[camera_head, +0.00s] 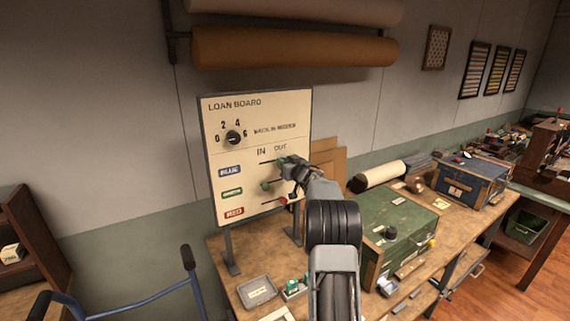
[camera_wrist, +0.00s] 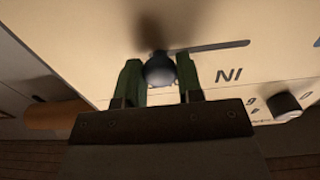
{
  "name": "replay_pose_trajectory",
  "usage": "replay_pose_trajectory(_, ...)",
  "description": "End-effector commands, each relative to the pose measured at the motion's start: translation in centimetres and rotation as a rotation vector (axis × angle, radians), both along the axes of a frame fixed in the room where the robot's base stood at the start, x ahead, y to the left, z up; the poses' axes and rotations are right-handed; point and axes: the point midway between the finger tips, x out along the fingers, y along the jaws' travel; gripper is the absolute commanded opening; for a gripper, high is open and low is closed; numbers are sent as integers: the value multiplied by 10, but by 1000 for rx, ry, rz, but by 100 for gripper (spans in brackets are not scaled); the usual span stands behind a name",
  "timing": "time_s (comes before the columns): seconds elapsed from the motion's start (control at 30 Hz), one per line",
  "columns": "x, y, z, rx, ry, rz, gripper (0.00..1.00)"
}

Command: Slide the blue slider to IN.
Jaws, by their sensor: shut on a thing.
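The loan board (camera_head: 218,190) stands upright on the workbench, with IN marked at left and OUT at right above its slots. The BLUE label (camera_head: 230,170) is beside the top slot. My gripper (camera_head: 285,162) is at the OUT end of that slot and covers the slider in the head view. In the wrist view my gripper (camera_wrist: 160,78) has a green finger on each side of the blue slider's dark rounded knob (camera_wrist: 159,70). The bare slot (camera_wrist: 222,47) runs from the knob towards the IN side.
The green slider (camera_head: 265,186) and red slider (camera_head: 283,201) sit in the slots below. A dial (camera_head: 233,137) is higher on the board. A green chest (camera_head: 395,225) and a grey tray (camera_head: 257,292) are on the bench. A brown roll (camera_head: 290,48) hangs above.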

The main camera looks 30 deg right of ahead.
Motion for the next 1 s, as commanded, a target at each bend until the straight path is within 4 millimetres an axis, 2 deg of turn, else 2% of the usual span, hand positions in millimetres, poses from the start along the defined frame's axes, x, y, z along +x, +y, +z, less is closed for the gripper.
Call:
replay_pose_trajectory(0.37,0,1,0,0,0,1,24)
replay_pose_trajectory(1.0,2,38,-2,-1,0,2,24)
